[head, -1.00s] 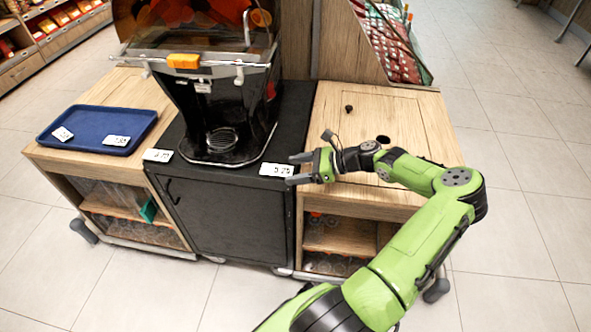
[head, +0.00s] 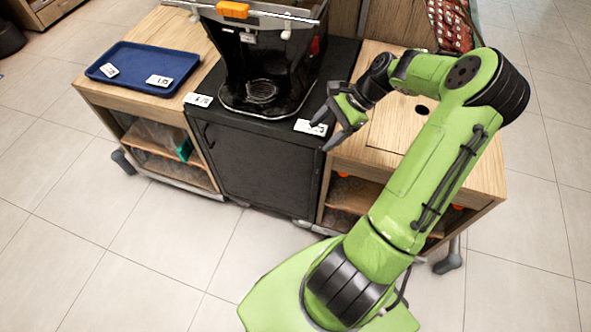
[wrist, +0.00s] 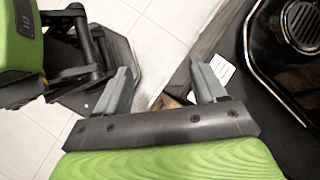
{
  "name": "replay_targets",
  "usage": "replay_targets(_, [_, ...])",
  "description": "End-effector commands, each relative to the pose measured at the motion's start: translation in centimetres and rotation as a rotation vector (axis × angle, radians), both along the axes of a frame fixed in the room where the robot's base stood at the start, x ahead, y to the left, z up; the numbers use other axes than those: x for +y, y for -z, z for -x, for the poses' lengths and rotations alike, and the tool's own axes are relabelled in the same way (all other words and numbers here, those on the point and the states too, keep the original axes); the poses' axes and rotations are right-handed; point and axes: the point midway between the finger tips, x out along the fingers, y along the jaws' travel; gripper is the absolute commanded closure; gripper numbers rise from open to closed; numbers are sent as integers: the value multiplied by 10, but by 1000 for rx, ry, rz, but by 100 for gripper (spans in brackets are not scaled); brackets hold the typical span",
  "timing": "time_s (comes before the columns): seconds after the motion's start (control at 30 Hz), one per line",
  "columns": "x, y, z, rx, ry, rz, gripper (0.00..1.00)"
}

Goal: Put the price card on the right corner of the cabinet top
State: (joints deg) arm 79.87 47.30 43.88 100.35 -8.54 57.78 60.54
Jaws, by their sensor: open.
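A white price card (head: 311,127) with dark print lies flat at the front right corner of the black cabinet top (head: 345,58). My gripper (head: 321,133) is open, just right of this card, with its fingers angled down near the cabinet's front edge. In the wrist view the card (wrist: 222,69) shows beside the right finger, outside the gap between the fingers (wrist: 160,65). I cannot tell whether the finger touches it. Another price card (head: 198,99) lies at the front left corner of the same top.
A blue tray (head: 128,89) on the left wooden cabinet holds two more cards (head: 110,70) (head: 159,81). The black juicer (head: 262,62) stands on the black cabinet, close behind the cards. The right wooden top (head: 385,65) has a hole and lies partly under my arm.

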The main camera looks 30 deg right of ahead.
Motion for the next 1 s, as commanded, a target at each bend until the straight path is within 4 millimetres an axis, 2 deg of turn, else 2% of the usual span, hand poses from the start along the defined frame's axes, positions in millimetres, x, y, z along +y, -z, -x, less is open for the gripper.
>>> replay_targets(0.03, [24,-13,0,12,-138,114,30])
replay_targets(0.1, [54,-32,4,5,-330,262,30])
replay_targets(0.27, [114,-86,29,-80,-728,579,30])
replay_targets(0.4, [158,-132,67,-241,-1022,810,30])
replay_targets(0.5, [182,-154,102,-404,-1199,937,30])
replay_targets(0.6, [196,-164,131,-566,-1330,1013,30])
replay_targets(0.7, [201,-166,148,-677,-1407,1047,30])
replay_targets(1.0, [203,-166,153,-716,-1435,1057,30])
